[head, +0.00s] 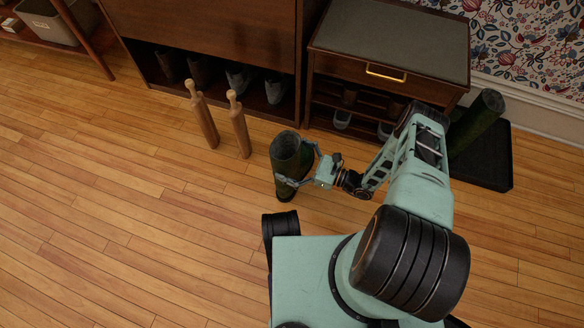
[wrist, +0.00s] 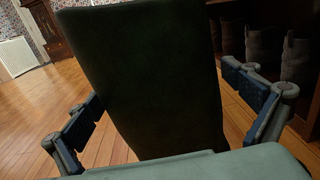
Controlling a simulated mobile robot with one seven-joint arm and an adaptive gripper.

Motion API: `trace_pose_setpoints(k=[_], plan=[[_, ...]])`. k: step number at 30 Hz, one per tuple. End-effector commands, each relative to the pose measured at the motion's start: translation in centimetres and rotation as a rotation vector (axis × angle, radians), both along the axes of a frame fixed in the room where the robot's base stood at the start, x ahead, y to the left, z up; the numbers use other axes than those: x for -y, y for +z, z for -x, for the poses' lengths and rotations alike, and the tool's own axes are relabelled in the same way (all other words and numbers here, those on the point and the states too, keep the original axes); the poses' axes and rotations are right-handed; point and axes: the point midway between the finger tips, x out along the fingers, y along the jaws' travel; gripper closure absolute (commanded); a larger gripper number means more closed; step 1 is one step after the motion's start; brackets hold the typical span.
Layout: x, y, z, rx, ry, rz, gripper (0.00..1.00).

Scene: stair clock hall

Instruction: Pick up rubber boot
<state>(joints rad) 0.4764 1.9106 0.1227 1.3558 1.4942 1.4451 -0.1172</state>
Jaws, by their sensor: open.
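A dark green rubber boot (head: 286,160) stands upright on the wooden floor in the head view, its open top facing up. My gripper (head: 294,168) is at the boot's shaft, with one finger on its far side and one on its near side. In the wrist view the boot shaft (wrist: 145,80) fills the middle, between the two open fingers (wrist: 168,112). Gaps show between the fingers and the boot in the wrist view. The boot's foot is mostly hidden in the wrist view. A second dark green boot (head: 477,122) stands on a black tray at the right.
Two wooden boot shapers (head: 202,115) stand on the floor left of the boot. A cabinet (head: 215,40) and a drawer unit (head: 390,45) with shoes stand behind. The black tray (head: 490,165) lies at the right. The floor at left is clear.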

Motion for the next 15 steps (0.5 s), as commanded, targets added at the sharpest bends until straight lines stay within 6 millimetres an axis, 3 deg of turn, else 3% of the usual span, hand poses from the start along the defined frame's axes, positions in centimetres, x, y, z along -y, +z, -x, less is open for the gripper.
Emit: trace_pose_setpoints(k=[7,15], plan=[[-0.17,0.03,-0.08,0.000,0.000,0.001,0.00],[-0.14,0.03,-0.08,0.000,0.000,0.000,0.30]])
